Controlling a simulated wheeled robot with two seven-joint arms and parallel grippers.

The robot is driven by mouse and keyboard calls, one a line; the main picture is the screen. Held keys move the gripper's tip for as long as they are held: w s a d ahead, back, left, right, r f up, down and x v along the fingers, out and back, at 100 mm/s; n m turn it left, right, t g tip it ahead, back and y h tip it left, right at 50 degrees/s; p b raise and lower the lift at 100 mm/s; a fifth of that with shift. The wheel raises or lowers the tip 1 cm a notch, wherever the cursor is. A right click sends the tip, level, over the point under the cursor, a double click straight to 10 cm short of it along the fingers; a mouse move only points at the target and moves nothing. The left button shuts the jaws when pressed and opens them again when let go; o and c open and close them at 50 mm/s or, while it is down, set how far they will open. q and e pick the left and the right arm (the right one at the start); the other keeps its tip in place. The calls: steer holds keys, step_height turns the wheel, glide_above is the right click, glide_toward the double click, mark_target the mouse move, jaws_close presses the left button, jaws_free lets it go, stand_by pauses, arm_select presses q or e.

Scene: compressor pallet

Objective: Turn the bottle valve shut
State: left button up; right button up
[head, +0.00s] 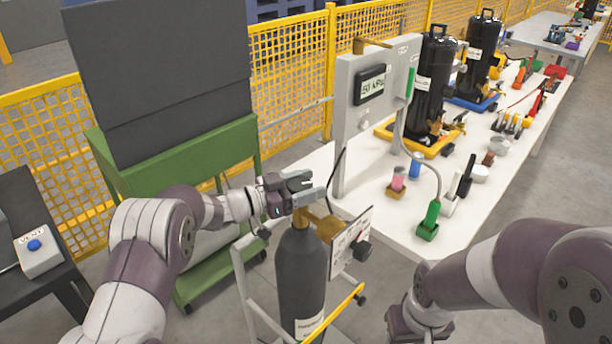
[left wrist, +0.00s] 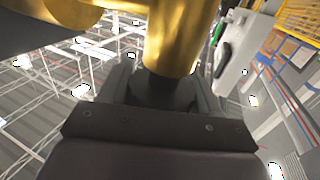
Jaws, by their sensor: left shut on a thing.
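The dark grey gas bottle (head: 302,275) stands upright on a white trolley. A brass valve body (head: 302,216) sits on its top. My left gripper (head: 302,188) is at the top of the valve, shut on the valve knob, which its fingers hide in the head view. In the left wrist view, the dark round valve knob (left wrist: 163,92) sits between my two fingers, with the brass valve body (left wrist: 182,35) beyond it. My right arm comes in at the lower right of the head view; its gripper is out of view.
A brass regulator and gauge panel (head: 350,238) stick out right of the valve, close to my gripper. A white table (head: 385,215) holds a pressure display (head: 370,86), black compressors and small parts. A green cart (head: 190,160) stands behind my left arm. Yellow fencing (head: 290,75) runs behind.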

arm_select(q)
steer(key=m+g, duration=0.1)
steer(key=g, duration=0.1)
steer(key=m+g+h, duration=0.1)
steer(key=m+g, duration=0.2)
steer(key=g, duration=0.2)
steer(key=shift+s+m+h, duration=0.3)
steer(key=shift+s+m+g+b, duration=0.2)
steer(key=shift+m+g, duration=0.6)
steer(key=shift+g, duration=0.35)
steer(key=shift+s+m+g+b, duration=0.1)
steer(key=shift+m+g+b, duration=0.05)
steer(key=shift+m+g, duration=0.85)
steer(key=shift+r+g, duration=0.1)
steer(key=shift+g, duration=0.55)
steer(key=o, duration=1)
steer(key=shift+c, duration=0.2)
steer(key=shift+d, duration=0.1)
